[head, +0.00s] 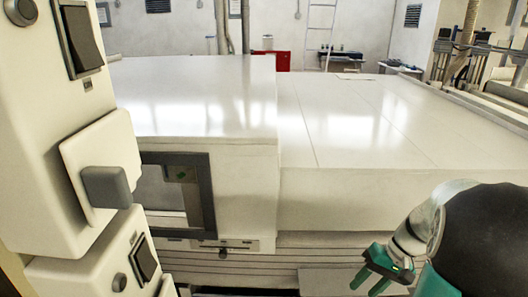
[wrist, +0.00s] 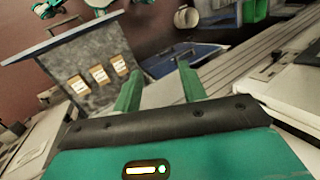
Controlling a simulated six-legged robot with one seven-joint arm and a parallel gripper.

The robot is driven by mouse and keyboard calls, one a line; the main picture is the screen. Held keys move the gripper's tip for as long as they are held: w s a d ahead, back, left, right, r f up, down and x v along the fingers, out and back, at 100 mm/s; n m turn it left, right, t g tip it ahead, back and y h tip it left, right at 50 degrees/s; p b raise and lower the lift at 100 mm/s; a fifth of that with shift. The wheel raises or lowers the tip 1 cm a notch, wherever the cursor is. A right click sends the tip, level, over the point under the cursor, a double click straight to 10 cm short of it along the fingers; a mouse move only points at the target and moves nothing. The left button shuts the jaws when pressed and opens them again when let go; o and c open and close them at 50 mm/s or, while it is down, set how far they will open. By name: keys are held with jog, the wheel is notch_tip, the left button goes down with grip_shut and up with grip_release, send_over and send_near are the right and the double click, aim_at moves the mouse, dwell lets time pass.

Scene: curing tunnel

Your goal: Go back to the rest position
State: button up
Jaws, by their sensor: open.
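My gripper (head: 366,286) shows at the lower right of the head view, with green fingers pointing down and to the left. It is in front of the large white machine housing (head: 360,120). In the wrist view the two green fingers of my gripper (wrist: 160,70) stand apart with nothing held between them. No object touches the fingers.
White control boxes with dark switches (head: 103,187) stand close on the left. The housing has a dark-framed window (head: 180,195). A red box (head: 270,60) stands at the back. The wrist view shows a grey panel with several orange-and-white labels (wrist: 95,60) and a blue tray (wrist: 180,58).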

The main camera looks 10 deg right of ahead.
jog(key=s+a+r+n+t+h, duration=0.2)
jog(key=a+r+h, duration=0.1)
jog(key=a+r, duration=0.4)
jog(key=s+a+r+n+t+h, duration=0.2)
jog(key=a+r, duration=0.5)
jog(key=a, duration=0.6)
jog(key=shift+s+a+t+h, duration=0.4)
jog(key=shift+s+t, duration=0.1)
jog(key=shift+s, duration=0.3)
jog(key=shift+d, duration=0.1)
